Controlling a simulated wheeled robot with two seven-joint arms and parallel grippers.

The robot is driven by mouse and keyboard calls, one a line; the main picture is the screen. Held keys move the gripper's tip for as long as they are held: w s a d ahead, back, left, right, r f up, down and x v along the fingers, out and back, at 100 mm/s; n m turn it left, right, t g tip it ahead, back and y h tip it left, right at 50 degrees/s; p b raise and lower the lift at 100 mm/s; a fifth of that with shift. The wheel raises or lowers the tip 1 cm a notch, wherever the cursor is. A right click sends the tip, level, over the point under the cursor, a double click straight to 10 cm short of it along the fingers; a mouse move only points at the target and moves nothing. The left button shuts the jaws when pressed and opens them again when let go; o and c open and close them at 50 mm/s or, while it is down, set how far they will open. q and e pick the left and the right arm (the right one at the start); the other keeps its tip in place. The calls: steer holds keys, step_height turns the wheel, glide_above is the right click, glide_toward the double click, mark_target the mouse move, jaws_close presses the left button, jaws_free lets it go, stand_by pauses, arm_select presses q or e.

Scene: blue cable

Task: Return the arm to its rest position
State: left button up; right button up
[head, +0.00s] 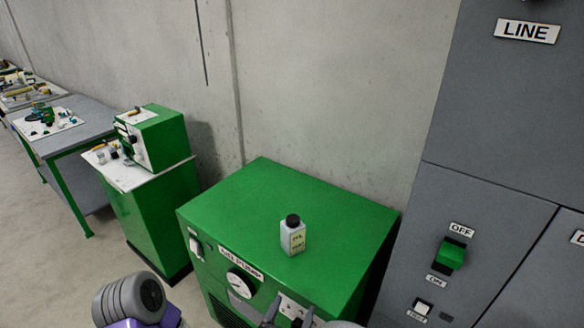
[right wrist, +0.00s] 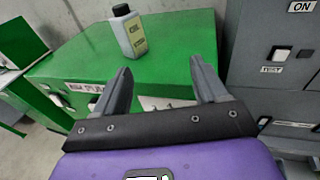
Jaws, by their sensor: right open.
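My right gripper (head: 288,318) shows at the bottom edge of the head view, in front of the green oil pump cabinet (head: 240,198). In the right wrist view my right gripper (right wrist: 158,78) is open, its two grey fingers apart with nothing between them. A small grey oil bottle (head: 293,236) with a black cap stands upright on the cabinet top. It also shows in the right wrist view (right wrist: 130,32), beyond the fingers and apart from them. A grey and purple part of my own arm shows at the bottom left of the head view. My left gripper is not in view.
A grey panel (head: 440,190) with a green OFF/ON switch (head: 450,254) and a TEST switch (head: 422,307) stands close at the right. Left are a smaller green machine (head: 155,137) on a green stand and workbenches (head: 75,130). A concrete wall (head: 320,90) closes the back.

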steer(key=s+d+f+m+g+h, duration=0.1)
steer(key=s+d+f+m+g, duration=0.15)
steer(key=d+f+g, duration=0.45)
steer(key=s+d+f+m+g+h, duration=0.2)
steer(key=d+f+m+g, duration=0.2)
steer(key=f, duration=0.4)
steer(key=s+a+f+m+g+y, duration=0.4)
steer(key=s+f+m+g+y, duration=0.5)
steer(key=s+f+m, duration=0.45)
steer(key=w+d+f+m+t+y, duration=0.1)
steer(key=w+m+t, duration=0.1)
steer(key=m, duration=0.5)
steer(key=w+d+f+m+t+y, duration=0.1)
steer(key=w+f+m+t+y, duration=0.1)
steer(key=w+m, duration=0.3)
steer(key=m, duration=0.2)
steer(key=shift+d+f+m+t+y, duration=0.2)
steer(key=shift+d+m+t+y, duration=0.1)
steer(key=shift+d+t, duration=0.1)
steer(key=shift+w, duration=0.1)
